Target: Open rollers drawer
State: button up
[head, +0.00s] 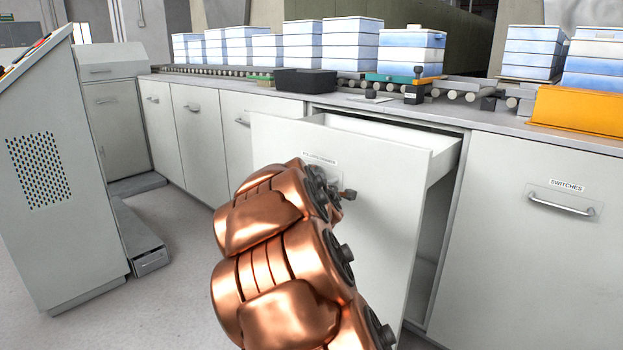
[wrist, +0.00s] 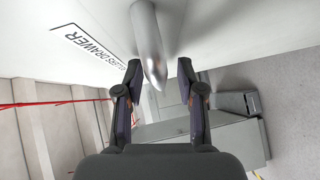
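The rollers drawer (head: 385,190) stands partly pulled out of the cabinet, its white front ahead of the neighbouring doors and its open top edge showing. In the wrist view its label (wrist: 95,50) reads "...LLERS DRAWER". The metal drawer handle (wrist: 149,45) reaches down between the fingertips of my gripper (wrist: 160,67). The fingers are apart, with a visible gap on each side of the handle, so the gripper is open around it. In the head view my copper-coloured arm hides most of the gripper and handle.
The switches drawer (head: 535,215) is closed at the right. Blue-white boxes (head: 352,45) stand on a roller conveyor along the counter, with a black bin (head: 305,81) at the counter edge. A slanted console (head: 50,170) stands at the left.

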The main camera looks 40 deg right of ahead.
jog(key=v, duration=1.2)
dwell(0.4)
jog(key=shift+r, duration=0.1)
